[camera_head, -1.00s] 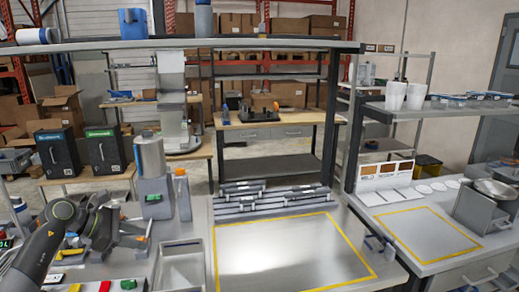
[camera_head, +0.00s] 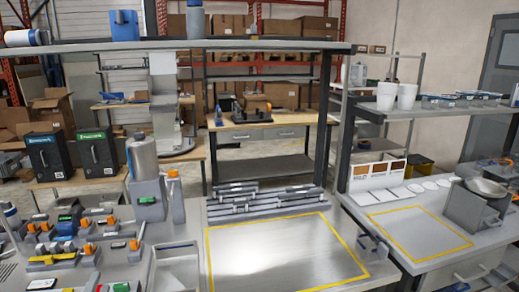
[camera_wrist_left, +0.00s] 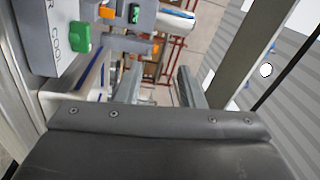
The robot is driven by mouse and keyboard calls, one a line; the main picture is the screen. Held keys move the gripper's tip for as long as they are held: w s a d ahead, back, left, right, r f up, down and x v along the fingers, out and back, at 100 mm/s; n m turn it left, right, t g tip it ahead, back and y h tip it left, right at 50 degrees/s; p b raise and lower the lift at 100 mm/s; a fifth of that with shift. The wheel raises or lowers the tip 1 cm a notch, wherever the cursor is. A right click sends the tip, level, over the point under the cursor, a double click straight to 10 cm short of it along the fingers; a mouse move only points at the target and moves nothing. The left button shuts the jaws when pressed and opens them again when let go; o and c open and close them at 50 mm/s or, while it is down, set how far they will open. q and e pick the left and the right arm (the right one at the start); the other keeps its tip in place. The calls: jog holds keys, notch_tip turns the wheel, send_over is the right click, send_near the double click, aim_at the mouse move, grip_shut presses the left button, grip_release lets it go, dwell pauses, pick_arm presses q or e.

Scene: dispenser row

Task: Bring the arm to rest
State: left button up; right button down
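My left gripper (camera_wrist_left: 160,90) shows in the left wrist view. Its two fingers stand apart with nothing between them, so it is open and empty. In the wrist view a grey housing with a green lever (camera_wrist_left: 80,38) and part of a printed label is at the upper left, close by. In the head view neither arm can be made out. My right gripper is in neither view.
The yellow-outlined area (camera_head: 285,255) is clear.

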pick_arm(q)
jog(key=s+f+n+g+y, duration=0.1)
jog(key=s+f+n+g, duration=0.9)
jog(key=s, duration=0.4)
jog(key=s+d+f+n+g+h, duration=0.2)
jog(key=s+d+f+g, duration=0.1)
jog(key=s, duration=0.5)
jog(key=s+d+f+n+g+h, duration=0.15)
jog(key=s+d+f, duration=0.25)
jog(key=s, duration=0.4)
notch_tip(320, 180, down, 23)
jog(key=a+g, duration=0.2)
jog(key=s+d+f+g, duration=0.1)
jog(key=s+f, duration=1.3)
jog(key=f, duration=0.3)
jog(key=shift+s+n, duration=0.3)
jog(key=shift+n, duration=0.05)
jog(key=shift+f+h, duration=0.1)
jog(key=shift+h, duration=0.15)
